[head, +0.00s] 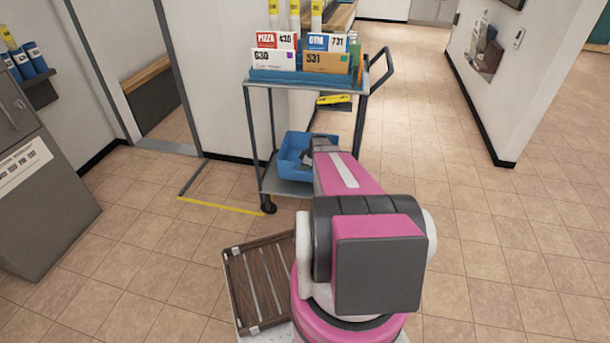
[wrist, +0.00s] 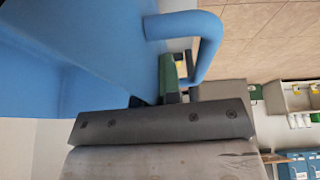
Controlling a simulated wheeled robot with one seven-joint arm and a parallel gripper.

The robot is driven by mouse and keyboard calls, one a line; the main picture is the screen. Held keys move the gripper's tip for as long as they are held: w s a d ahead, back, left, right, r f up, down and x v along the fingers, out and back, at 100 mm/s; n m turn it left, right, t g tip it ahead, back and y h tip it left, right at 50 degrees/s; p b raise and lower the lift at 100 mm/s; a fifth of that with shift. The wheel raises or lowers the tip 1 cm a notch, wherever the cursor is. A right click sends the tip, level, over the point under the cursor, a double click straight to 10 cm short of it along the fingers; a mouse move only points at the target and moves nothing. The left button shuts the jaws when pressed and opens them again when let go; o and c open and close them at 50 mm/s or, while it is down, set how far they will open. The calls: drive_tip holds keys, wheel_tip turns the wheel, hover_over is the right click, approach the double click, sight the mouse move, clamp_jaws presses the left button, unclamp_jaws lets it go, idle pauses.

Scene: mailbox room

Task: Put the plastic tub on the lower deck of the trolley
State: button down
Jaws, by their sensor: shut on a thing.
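The plastic tub (head: 292,160) is blue and open-topped, with some dark and greenish things inside. In the head view it is between the uprights of the trolley (head: 247,125), at the lower deck (head: 282,186). I cannot tell whether its base touches the deck. In the wrist view the tub (wrist: 90,45) fills the upper left, with its looped handle (wrist: 210,45) at the top. My gripper (wrist: 172,82) is shut on the tub at its handle side. In the head view my arm hides the gripper and the tub's right part.
The trolley's upper deck (head: 300,77) carries a blue tray of cards and envelopes. A brown slatted crate (head: 258,283) is at the lower left of my arm. A grey cabinet (head: 35,190) stands at far left. The floor on the right is clear; a white wall corner (head: 500,90) juts out there.

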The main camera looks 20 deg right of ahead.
wheel_tip(320, 180, down, 5)
drive_tip(key=shift+r, duration=0.1)
idle(0.3)
drive_tip(key=c, duration=1.3)
unclamp_jaws()
